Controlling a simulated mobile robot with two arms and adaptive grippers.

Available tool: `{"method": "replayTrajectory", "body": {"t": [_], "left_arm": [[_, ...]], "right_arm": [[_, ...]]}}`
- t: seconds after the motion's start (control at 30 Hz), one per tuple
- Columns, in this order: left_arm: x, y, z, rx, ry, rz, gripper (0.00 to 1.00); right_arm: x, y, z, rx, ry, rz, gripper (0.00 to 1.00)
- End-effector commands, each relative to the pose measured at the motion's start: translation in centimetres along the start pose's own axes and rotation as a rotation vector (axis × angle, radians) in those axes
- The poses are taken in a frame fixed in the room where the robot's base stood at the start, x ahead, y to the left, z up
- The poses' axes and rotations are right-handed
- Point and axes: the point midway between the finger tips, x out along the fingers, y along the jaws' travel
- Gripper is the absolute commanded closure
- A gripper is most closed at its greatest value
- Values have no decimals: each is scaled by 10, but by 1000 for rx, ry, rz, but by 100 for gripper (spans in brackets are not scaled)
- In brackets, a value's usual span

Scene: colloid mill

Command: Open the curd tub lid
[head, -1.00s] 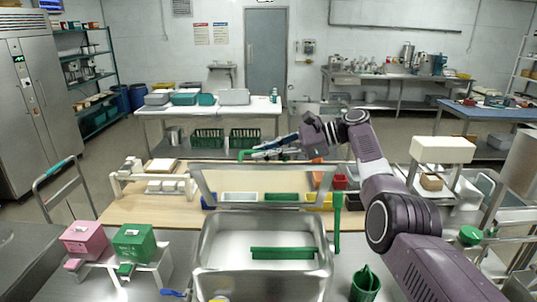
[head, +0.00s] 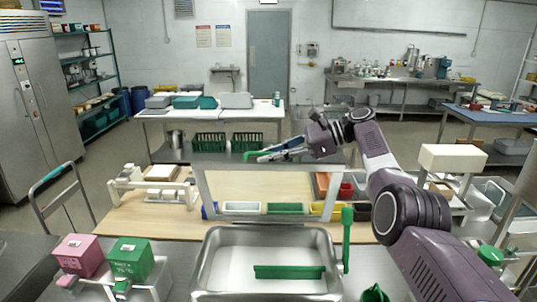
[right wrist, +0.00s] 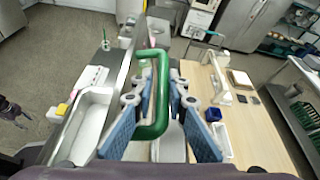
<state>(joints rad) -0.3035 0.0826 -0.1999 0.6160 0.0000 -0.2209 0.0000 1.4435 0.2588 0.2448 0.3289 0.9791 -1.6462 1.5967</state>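The metal tub (head: 215,262) stands at the front centre of the head view, with its inside showing. A grey framed panel (head: 203,190), apparently its lid, stands raised at the tub's far edge; the table shows through it. My right gripper (head: 265,157) is at the top of this frame in the head view. In the right wrist view a green bracket-shaped handle (right wrist: 163,85) lies between the blue-padded fingers of the gripper (right wrist: 158,105). The fingers look apart, with a gap beside the handle. My left gripper is out of view.
A green bar (head: 290,272) lies in the tub. Green (head: 134,260) and pink (head: 80,254) boxes stand at the left. Small coloured bins (head: 285,208) line up behind the tub. A white stand (head: 452,157) is at the right. The wooden table (head: 135,222) has bare room.

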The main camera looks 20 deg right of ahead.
Motion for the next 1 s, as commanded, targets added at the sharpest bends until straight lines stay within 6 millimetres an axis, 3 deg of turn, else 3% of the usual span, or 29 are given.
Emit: {"method": "replayTrajectory", "body": {"t": [0.57, 0.87, 1.0], "left_arm": [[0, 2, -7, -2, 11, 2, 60], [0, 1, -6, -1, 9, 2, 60], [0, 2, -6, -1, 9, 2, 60]], "right_arm": [[-4, -1, 4, -5, -8, -3, 83], [-55, -2, 2, -1, -7, -5, 83], [-64, -2, 2, -1, -5, -3, 83]]}}
